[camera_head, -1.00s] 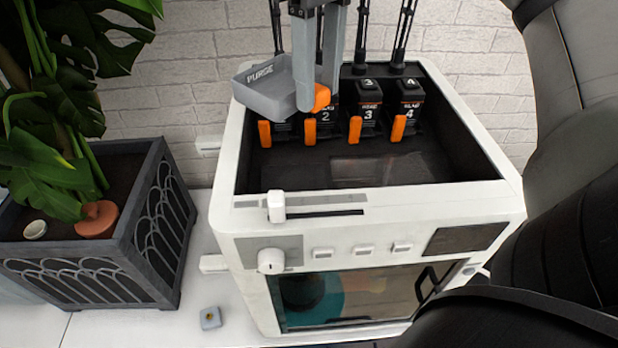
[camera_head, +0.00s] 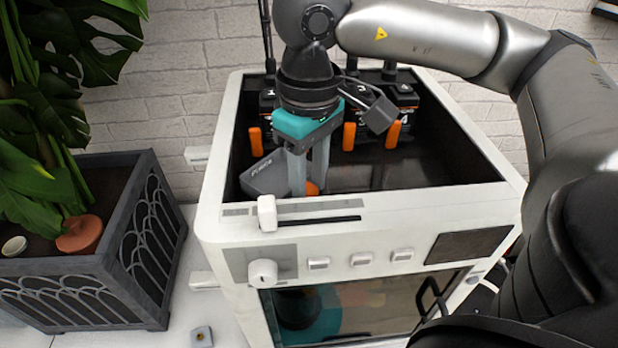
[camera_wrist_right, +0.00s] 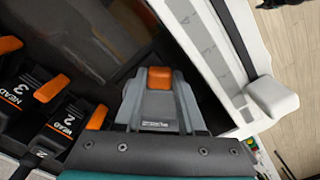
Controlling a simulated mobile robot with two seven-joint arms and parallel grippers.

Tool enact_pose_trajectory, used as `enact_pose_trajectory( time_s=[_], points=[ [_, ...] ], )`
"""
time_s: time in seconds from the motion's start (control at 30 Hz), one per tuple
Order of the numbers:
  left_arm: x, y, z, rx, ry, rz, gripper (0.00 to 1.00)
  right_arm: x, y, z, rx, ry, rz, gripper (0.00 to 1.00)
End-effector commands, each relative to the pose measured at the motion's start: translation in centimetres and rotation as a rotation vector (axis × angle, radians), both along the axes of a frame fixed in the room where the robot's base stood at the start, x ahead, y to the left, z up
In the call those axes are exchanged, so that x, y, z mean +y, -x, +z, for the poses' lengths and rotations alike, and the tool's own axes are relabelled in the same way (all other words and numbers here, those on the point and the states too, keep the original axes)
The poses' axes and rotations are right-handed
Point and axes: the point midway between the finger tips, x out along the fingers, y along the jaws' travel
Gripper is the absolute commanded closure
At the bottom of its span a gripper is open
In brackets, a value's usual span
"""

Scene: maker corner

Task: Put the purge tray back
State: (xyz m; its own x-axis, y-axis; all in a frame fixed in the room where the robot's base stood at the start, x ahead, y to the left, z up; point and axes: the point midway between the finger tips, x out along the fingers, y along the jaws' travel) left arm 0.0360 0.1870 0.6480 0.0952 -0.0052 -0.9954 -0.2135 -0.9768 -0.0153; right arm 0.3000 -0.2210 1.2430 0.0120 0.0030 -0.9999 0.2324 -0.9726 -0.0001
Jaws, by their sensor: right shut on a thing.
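The grey purge tray (camera_head: 262,178), marked PURGE, is inside the front left part of the white machine's open top, partly hidden by my gripper and the front rim. My right gripper (camera_head: 308,184) points down into the opening and is shut on the tray at its right end. An orange piece (camera_head: 313,188) shows at the fingertips, and also in the right wrist view (camera_wrist_right: 160,78). I cannot tell whether the tray touches the floor of the opening. My left gripper is not in view.
The white machine (camera_head: 330,240) has a slider knob (camera_head: 267,213) on its front rim, close to the tray. Several black heads with orange tabs (camera_head: 392,134) line its back wall. The right part of the opening is clear. A planter (camera_head: 130,240) stands at left.

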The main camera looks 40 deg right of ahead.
Motion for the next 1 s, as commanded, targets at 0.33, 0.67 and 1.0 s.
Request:
enact_pose_trajectory(
  time_s=[0.33, 0.67, 1.0],
  points=[
    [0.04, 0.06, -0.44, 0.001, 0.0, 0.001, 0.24, 0.0, -0.01, -0.34, 0.0, 0.0, 0.0, 1.0],
    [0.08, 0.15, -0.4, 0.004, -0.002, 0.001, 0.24, 0.0, -0.01, -0.24, 0.0, 0.0, 0.0, 0.31],
    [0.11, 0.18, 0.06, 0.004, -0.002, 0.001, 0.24, 0.0, -0.02, 0.14, 0.0, 0.0, 0.0, 0.31]
  ],
)
